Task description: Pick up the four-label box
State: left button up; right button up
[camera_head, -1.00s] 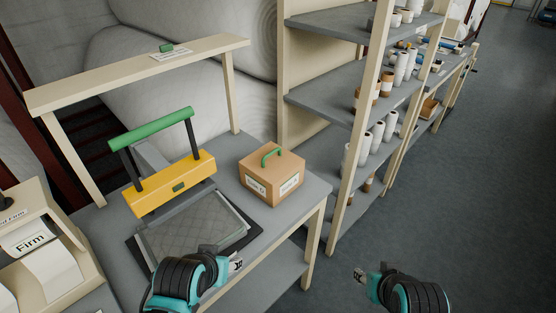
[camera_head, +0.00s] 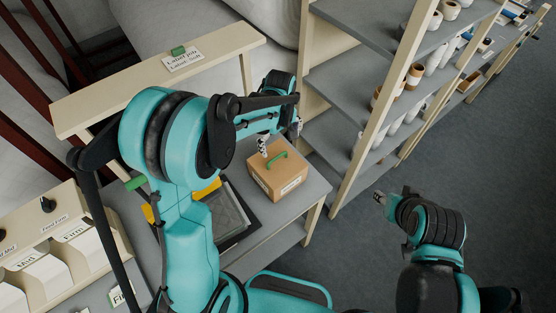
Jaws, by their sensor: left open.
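A brown cardboard box (camera_head: 264,182) with a green handle (camera_head: 277,162) on top stands on the grey table. A white label shows on its right-hand front side; its far sides are hidden. My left arm reaches across the table from the left. My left gripper (camera_head: 281,138) is open, with its fingers just behind and above the box, apart from the handle as far as I can see. My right gripper (camera_head: 379,197) is off to the right over the floor, away from the table; its finger opening is too small to tell.
My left arm mostly hides a yellow press with a green bar. A dark pad (camera_head: 232,215) lies left of the box. A shelf rack (camera_head: 345,85) with white rolls stands close behind and right. Labelled bins (camera_head: 60,252) stand at left. The right floor is clear.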

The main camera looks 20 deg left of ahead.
aim_at(277, 157)
pick_arm(q)
jog(key=f, duration=0.5)
jog(key=a+f+b, duration=0.1)
jog(key=f, duration=0.2)
jog(key=shift+s, duration=0.35)
jog(key=shift+d, duration=0.1)
jog(key=shift+r, duration=0.1)
jog(key=c, duration=1.9)
jog(key=shift+r, duration=0.15)
